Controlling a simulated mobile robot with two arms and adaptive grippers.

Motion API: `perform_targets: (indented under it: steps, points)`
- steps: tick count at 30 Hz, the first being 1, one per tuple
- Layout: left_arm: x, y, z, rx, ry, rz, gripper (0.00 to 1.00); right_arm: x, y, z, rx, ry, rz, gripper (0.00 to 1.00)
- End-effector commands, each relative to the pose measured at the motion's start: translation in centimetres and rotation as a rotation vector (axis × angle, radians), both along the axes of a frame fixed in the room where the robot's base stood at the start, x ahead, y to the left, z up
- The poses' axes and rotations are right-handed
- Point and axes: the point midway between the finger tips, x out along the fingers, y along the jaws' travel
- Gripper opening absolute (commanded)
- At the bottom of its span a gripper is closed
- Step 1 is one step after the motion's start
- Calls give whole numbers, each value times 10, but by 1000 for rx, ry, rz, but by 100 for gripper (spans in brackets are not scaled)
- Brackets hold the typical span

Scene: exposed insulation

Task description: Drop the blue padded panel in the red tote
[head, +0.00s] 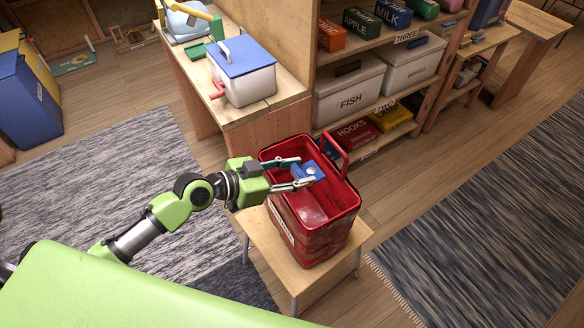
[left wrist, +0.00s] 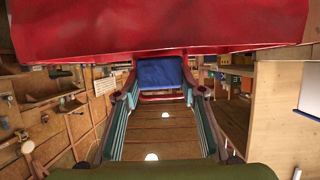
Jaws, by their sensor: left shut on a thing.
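The blue padded panel (head: 305,170) is between the fingertips of my left gripper (head: 303,174), which is shut on it. In the head view the panel appears over the opening of the red tote (head: 318,243). How high it sits over the rim is hard to tell. The left wrist view shows the panel (left wrist: 160,73) at the ends of the fingers, with the red tote (left wrist: 160,25) across the top. The tote stands on a small wooden stool (head: 266,246), its handle raised. My right gripper is not in view.
A wooden workbench (head: 262,112) with a blue-lidded white box (head: 243,80) stands behind the tote. A shelf with white bins (head: 347,97) is at the back right. Grey rugs (head: 100,180) lie on the floor at both sides.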

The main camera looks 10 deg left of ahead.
Motion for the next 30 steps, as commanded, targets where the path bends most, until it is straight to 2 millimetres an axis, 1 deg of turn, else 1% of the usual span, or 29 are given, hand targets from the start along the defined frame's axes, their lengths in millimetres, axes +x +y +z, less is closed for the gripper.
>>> perform_targets:
  steps: [1,4,10,14,15,16,17,26,30]
  points:
    - [0,-2,-10,-1,0,1,20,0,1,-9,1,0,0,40]
    - [1,-4,-16,-1,0,4,20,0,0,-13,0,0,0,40]
    - [1,-5,-18,0,-1,4,20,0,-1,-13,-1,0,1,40]
    - [1,-5,-18,0,-1,4,20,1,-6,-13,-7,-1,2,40]
    - [1,-5,-18,0,-1,4,48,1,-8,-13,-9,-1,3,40]
    - [1,-5,-18,0,-1,4,56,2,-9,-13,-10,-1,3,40]
    - [1,-5,-18,0,-1,4,57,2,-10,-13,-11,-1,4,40]
    - [1,-4,-18,0,0,4,57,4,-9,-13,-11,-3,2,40]
    - [-4,1,-16,3,0,5,57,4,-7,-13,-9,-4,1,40]
